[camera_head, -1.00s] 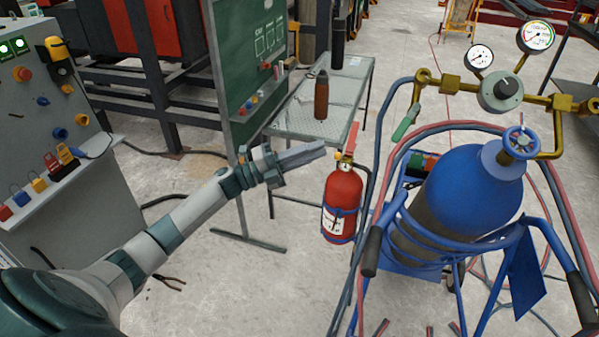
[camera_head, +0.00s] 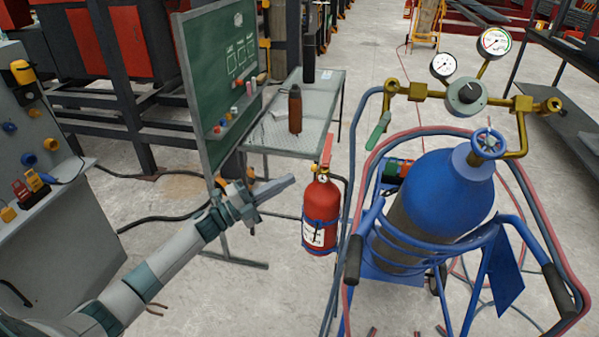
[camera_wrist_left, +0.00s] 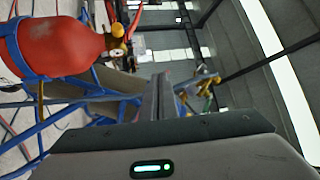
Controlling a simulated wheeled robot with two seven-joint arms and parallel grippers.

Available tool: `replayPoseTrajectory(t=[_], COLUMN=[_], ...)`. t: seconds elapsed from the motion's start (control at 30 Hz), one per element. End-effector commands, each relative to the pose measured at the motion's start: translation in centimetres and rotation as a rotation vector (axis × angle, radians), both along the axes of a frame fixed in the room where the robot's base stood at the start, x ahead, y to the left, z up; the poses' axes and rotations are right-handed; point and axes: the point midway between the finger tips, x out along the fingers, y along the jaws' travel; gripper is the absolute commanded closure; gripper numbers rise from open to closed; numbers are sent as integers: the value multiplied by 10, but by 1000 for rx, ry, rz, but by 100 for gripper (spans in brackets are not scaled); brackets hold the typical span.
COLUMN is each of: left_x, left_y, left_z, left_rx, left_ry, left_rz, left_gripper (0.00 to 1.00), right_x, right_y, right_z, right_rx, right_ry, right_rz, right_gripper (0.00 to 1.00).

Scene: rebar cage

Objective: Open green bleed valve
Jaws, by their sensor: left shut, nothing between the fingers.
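The green bleed valve handle (camera_head: 378,131) hangs tilted from the left end of the brass manifold (camera_head: 405,91), above the blue gas cylinder (camera_head: 440,190). My left gripper (camera_head: 290,181) is shut and empty, to the left of and below the green handle and clearly apart from it. Its fingers point right, near the top of the red fire extinguisher (camera_head: 321,212). In the left wrist view the shut fingers (camera_wrist_left: 160,95) stand edge-on, with the brass manifold (camera_wrist_left: 205,85) small and blurred beyond. My right gripper is not in view.
The blue cart (camera_head: 505,275) holds the cylinder and extinguisher, with hoses looped around its frame. A metal table (camera_head: 265,135) with a brown bottle (camera_head: 295,108) and a green board (camera_head: 215,85) stand behind my left arm. A control panel (camera_head: 45,170) is at left.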

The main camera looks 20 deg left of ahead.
Motion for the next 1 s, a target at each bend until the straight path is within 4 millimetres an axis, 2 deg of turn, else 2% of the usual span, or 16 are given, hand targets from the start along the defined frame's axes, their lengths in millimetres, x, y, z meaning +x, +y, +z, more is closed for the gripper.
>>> replayPoseTrajectory(t=[0.17,0.27,0.47,0.7,0.9,1.0], left_x=[-4,-9,-23,-45,-61,-66], left_y=[-9,-19,-42,-69,-86,-91], left_z=[11,23,56,94,116,123], left_rx=[-132,-285,-711,-1248,-1613,-1732], left_ry=[59,131,355,697,990,1096], left_rz=[-49,-111,-314,-640,-909,-1003], left_gripper=[100,100,100,100,100,100], right_x=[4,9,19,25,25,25], right_y=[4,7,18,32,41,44], right_z=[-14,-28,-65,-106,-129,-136], right_rx=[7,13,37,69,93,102], right_ry=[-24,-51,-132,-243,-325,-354], right_rz=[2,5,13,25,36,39], right_gripper=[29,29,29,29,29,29])
